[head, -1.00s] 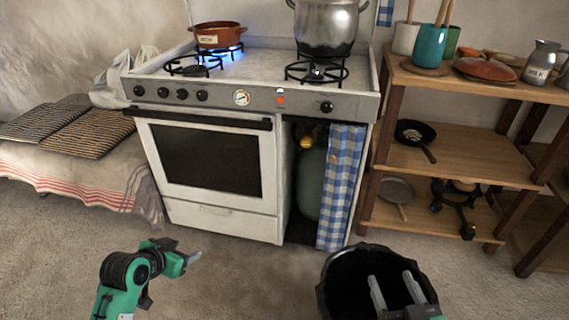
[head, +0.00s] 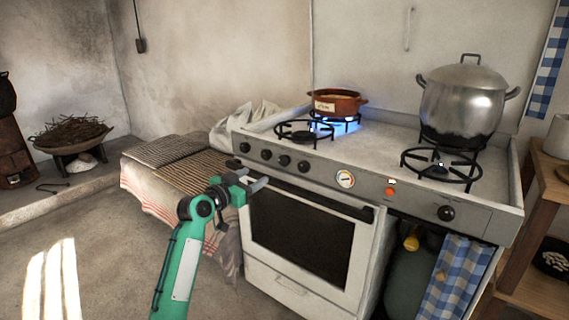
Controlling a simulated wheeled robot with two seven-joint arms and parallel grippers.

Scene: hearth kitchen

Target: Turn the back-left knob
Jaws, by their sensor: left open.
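The white stove (head: 380,160) stands at centre right. Its front panel carries a row of several black knobs at the left, including a leftmost knob (head: 244,147), a second (head: 266,154), a third (head: 284,160) and a fourth (head: 303,166). Another knob (head: 446,213) sits alone at the right. A blue flame (head: 345,125) burns at the back-left burner under a brown clay pot (head: 337,102). My left gripper (head: 262,180) is open and empty, and in the picture it appears just below the left knobs. I cannot tell its distance from the panel. My right gripper is out of view.
A large steel pot (head: 462,100) stands on the right burners. The oven door handle (head: 320,200) runs below the knobs. A cloth-covered bench (head: 145,198) with slatted mats is left of the stove. A wooden shelf (head: 540,215) stands at the right.

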